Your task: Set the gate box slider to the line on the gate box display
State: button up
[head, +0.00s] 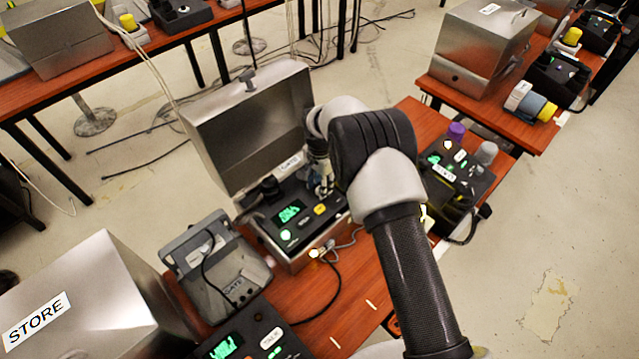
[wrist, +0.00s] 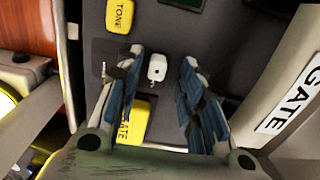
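The gate box (head: 297,262) stands open on the wooden table, its metal lid (head: 235,120) raised and marked GATE inside. Its panel carries a green lit display (head: 289,213), too small to read for a line. A small white slider knob (wrist: 157,68) shows on the dark panel in the wrist view. My gripper (wrist: 162,62) is open, with its blue-padded fingers on either side of the knob and a visible gap on each side. In the head view my gripper (head: 322,182) is over the panel's far right part, partly hidden by my arm.
Yellow TONE (wrist: 119,16) and GATE (wrist: 133,120) buttons lie close to the fingers. The raised lid's GATE label (wrist: 290,98) is close on the right.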

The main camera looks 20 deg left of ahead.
notch_tip(320, 180, up, 12)
dwell(0.4)
dwell(0.3)
jog(key=s+d+r+n+t, duration=0.1)
jog(key=s+d+r, duration=0.3)
jog(key=d+r, duration=0.6)
jog(key=s+d+r+n+t, duration=0.15)
jog(key=s+d+r, duration=0.25)
jog(key=d+r, duration=0.65)
jog(key=s+d+r+n+t, duration=0.1)
jog(key=s+d, duration=0.4)
jog(key=s, duration=0.7)
jog(key=s+d+r+n+t, duration=0.1)
jog(key=s+d, duration=0.4)
jog(key=s, duration=0.6)
jog(key=shift+s+r+n, duration=0.35)
jog(key=shift+r+n, duration=0.4)
jog(key=shift+n, duration=0.1)
